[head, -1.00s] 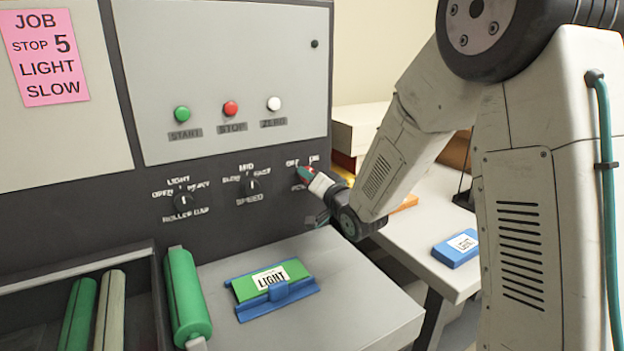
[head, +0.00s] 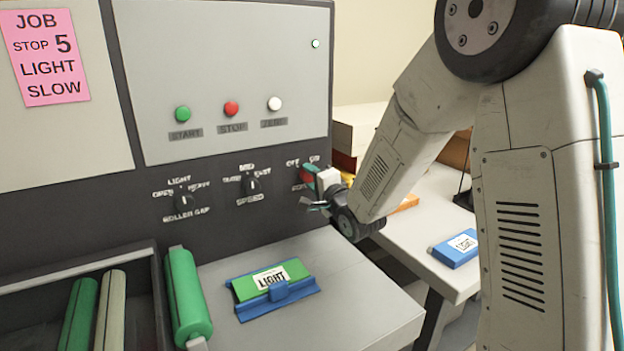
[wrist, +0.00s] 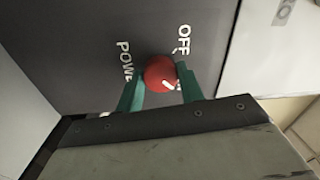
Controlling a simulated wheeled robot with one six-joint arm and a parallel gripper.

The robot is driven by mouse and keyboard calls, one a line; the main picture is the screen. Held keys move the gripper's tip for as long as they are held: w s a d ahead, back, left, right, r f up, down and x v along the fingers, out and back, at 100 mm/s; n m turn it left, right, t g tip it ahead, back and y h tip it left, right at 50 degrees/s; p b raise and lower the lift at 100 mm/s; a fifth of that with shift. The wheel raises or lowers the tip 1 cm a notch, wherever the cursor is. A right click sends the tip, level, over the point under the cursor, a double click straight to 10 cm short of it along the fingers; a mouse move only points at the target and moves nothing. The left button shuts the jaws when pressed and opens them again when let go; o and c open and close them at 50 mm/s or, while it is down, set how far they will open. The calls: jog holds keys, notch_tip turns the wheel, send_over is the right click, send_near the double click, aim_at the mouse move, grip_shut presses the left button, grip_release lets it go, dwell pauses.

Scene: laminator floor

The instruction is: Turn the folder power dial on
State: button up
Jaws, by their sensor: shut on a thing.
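The red power dial (head: 305,177) is on the dark panel under the OFF and ON labels. It also shows in the wrist view (wrist: 157,70), with a white pointer mark turned away from OFF, towards the side where my right finger covers most of a label. My gripper (head: 310,186) is shut on the dial, one green finger on each side of it, as the wrist view shows. A small indicator lamp (head: 315,43) at the panel's upper right is lit pale green.
The roller gap dial (head: 183,200) and speed dial (head: 251,185) are left of my gripper. Start, stop and zero buttons sit above. A green LIGHT block (head: 245,288) in a blue holder lies on the grey ledge below. A blue LIGHT block (head: 455,249) is on the right table.

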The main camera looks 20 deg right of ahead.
jog(key=shift+f, duration=0.1)
dwell(0.4)
jog(key=o, duration=1)
jog(key=s, duration=0.2)
jog(key=s+d, duration=0.1)
jog(key=s, duration=0.4)
jog(key=shift+s+d+f, duration=0.1)
jog(key=shift+s+d, duration=0.2)
jog(key=shift+s, duration=0.05)
